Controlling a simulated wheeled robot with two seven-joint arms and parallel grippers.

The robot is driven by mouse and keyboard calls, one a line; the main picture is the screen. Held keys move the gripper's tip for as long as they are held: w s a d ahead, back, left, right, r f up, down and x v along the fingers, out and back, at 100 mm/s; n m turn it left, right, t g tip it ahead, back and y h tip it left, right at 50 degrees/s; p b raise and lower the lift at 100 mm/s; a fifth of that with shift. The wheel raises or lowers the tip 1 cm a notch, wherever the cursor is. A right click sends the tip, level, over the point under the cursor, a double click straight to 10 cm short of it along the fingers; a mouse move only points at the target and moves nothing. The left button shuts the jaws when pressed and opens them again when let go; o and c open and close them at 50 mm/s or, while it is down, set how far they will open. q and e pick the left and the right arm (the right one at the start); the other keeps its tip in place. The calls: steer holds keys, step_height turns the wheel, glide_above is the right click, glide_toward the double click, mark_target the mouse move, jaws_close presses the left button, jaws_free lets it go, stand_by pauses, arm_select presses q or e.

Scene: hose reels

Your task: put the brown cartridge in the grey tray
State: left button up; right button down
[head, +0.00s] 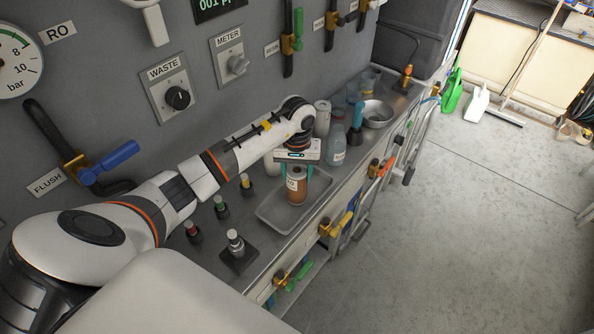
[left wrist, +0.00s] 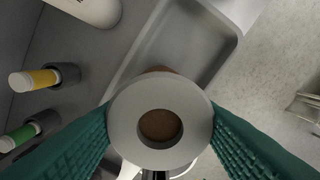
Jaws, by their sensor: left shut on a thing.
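The brown cartridge (head: 297,187) stands upright over the grey tray (head: 264,215), inside its outline; I cannot tell whether it touches the tray floor. My left gripper (head: 297,170) is shut on the cartridge near its top, coming from above. In the left wrist view the cartridge's pale ring-shaped top (left wrist: 160,120) sits between the two green fingers, with a little brown side showing behind it. The tray (left wrist: 215,60) shows beyond it there. My right gripper is not in view.
Bottles (head: 337,140) and a metal bowl (head: 377,114) stand behind the tray on the counter. Several capped fittings (head: 220,207) stand to its left. Valve handles (head: 340,224) line the counter's front edge. The tray's near left part is empty.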

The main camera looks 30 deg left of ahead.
arm_select(q)
steer(key=shift+f, duration=0.25)
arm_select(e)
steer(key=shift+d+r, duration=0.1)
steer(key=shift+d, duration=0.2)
arm_select(q)
steer(key=shift+f, duration=0.1)
steer(key=o, duration=1)
steer(key=shift+f, duration=0.15)
steer(key=o, duration=0.5)
steer(key=shift+c, duration=0.2)
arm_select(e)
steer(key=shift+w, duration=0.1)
